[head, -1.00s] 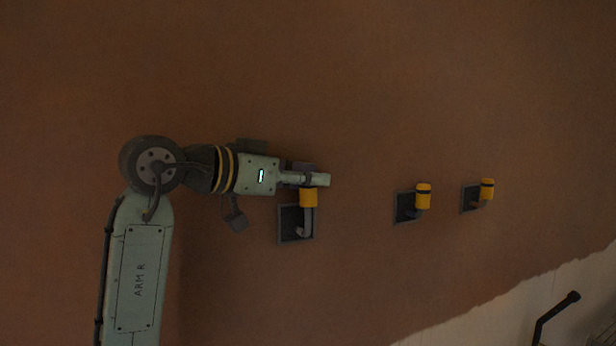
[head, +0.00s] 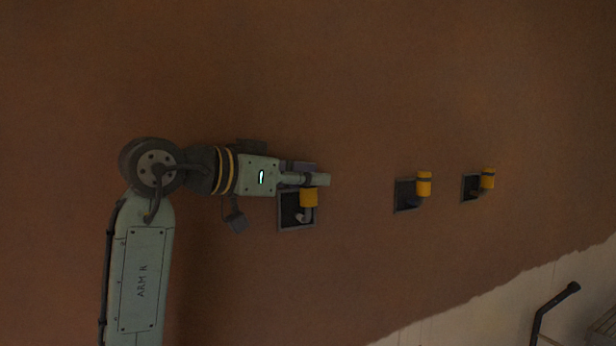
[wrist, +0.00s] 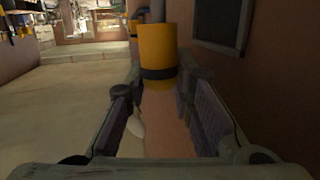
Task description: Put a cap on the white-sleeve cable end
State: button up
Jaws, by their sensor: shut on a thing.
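My gripper (head: 318,180) is shut on a yellow cap (head: 308,197) with a dark band. The cap also shows between the fingers in the wrist view (wrist: 157,48). In the head view, the cap sits over the upper part of a pale bent cable end (head: 303,216), which comes out of the leftmost dark wall box (head: 282,214). The sleeve is mostly hidden, so I cannot tell how far the cap is on it. Yellow caps also stand on the cable ends at the middle box (head: 424,184) and the right box (head: 488,178).
The middle wall box (head: 404,196) and right wall box (head: 469,188) lie to the right along the brown plaster wall (head: 350,80). A black rail (head: 553,308) stands at the lower right. The wrist view shows open floor (wrist: 75,95) at the left.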

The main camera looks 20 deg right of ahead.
jog(key=shift+f, duration=0.35)
jog(key=o, duration=0.9)
jog(key=shift+c, duration=0.2)
jog(key=shift+a, duration=0.1)
jog(key=v, duration=1.1)
jog(key=shift+s+a, duration=0.2)
jog(key=shift+a, duration=0.15)
jog(key=shift+r, duration=0.1)
